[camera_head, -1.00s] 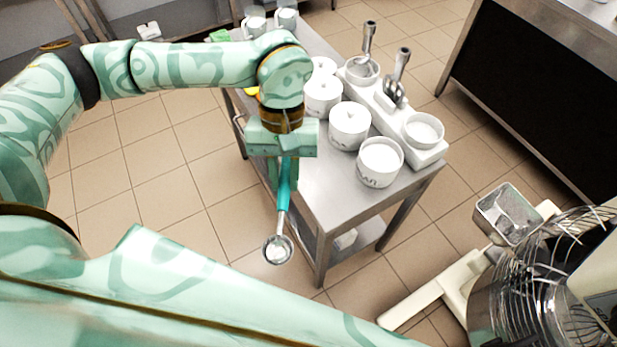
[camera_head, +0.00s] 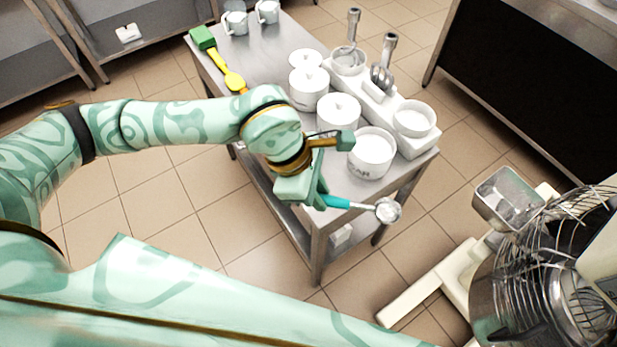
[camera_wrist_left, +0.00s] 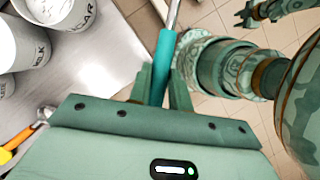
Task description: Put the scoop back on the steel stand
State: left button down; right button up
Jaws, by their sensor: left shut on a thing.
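The scoop (camera_head: 340,202) has a teal handle and a round steel bowl with something pale in it. My left gripper (camera_head: 320,196) is shut on the teal handle, which also shows between its fingers in the left wrist view (camera_wrist_left: 162,72). The scoop points right, its bowl in front of the near edge of the steel stand (camera_head: 262,62), a table-like cart with a flat top. In the wrist view the bowl is out of frame. Part of my right gripper (camera_wrist_left: 245,15) shows small at the top right there; its jaws are unclear.
White canisters, including a sugar canister (camera_head: 371,155), stand at the stand's near end. A white holder (camera_head: 385,100) carries bowls and steel scoops. A mixer with a wire guard (camera_head: 540,250) stands right.

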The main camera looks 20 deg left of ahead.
pick_arm(q)
jog(key=w+a+f+b, duration=0.1)
jog(key=w+a+f, duration=0.1)
jog(key=w+f, duration=0.1)
jog(key=w+a+f+b, duration=0.1)
jog(key=w+a+f, duration=0.2)
jog(key=w+a+f+b, duration=0.1)
jog(key=w+a+f, duration=0.2)
jog(key=w, duration=0.1)
jog(key=shift+w+f, duration=0.2)
jog(key=shift+w+a+f+b, duration=0.15)
jog(key=shift+f+b, duration=0.2)
jog(key=shift+f, duration=0.55)
jog(key=shift+a+f+b, duration=0.1)
jog(key=shift+f+b, duration=0.25)
jog(key=shift+f, duration=0.5)
jog(key=shift+f, duration=0.1)
jog(key=c, duration=1.3)
grip_release()
